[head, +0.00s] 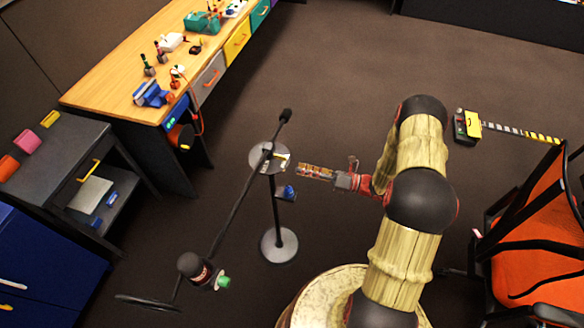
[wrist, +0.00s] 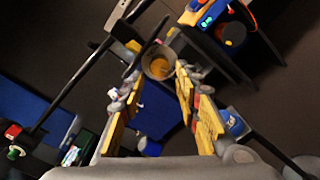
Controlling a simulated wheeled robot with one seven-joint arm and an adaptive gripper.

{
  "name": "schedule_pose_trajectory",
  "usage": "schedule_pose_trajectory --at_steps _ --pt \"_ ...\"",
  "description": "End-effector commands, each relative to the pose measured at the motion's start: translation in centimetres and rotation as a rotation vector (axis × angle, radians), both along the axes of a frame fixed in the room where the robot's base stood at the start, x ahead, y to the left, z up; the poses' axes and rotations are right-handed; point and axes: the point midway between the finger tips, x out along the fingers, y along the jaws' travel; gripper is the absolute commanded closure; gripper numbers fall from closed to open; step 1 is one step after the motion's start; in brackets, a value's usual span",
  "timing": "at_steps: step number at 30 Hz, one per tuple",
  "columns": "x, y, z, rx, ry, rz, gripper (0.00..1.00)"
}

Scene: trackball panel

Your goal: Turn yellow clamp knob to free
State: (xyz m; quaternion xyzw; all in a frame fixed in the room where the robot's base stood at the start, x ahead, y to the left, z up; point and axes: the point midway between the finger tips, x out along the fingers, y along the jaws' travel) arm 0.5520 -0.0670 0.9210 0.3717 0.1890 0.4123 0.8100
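A small yellow clamp knob (head: 281,161) sits at the round grey head plate (head: 258,154) on top of a thin stand, where a long dark boom crosses. In the wrist view a yellow-orange part (wrist: 157,68), seemingly the knob, shows inside a grey round shape ahead of the fingertips. My gripper (head: 299,170) comes in from the right, its tips just short of the knob in the head view. In the wrist view my gripper (wrist: 158,82) is open, with its yellow-padded fingers wide apart and nothing held. Exact depth to the knob is unclear.
The dark boom (head: 238,203) slopes from upper right to a dark weight (head: 191,265) with a green knob (head: 223,282). A small shelf with a blue item (head: 288,192) is below the stand head. A workbench (head: 120,75) stands upper left; an orange chair (head: 525,245) is right.

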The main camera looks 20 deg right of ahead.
Motion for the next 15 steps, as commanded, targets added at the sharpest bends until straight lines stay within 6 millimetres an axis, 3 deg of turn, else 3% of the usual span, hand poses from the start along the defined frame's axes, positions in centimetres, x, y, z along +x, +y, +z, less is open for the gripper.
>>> schedule_pose_trajectory --at_steps 6,15 --pt "-2.1 -3.1 0.0 0.000 -0.001 -0.004 0.67" --pt "-3.1 -4.3 0.0 0.000 0.000 0.000 0.67"
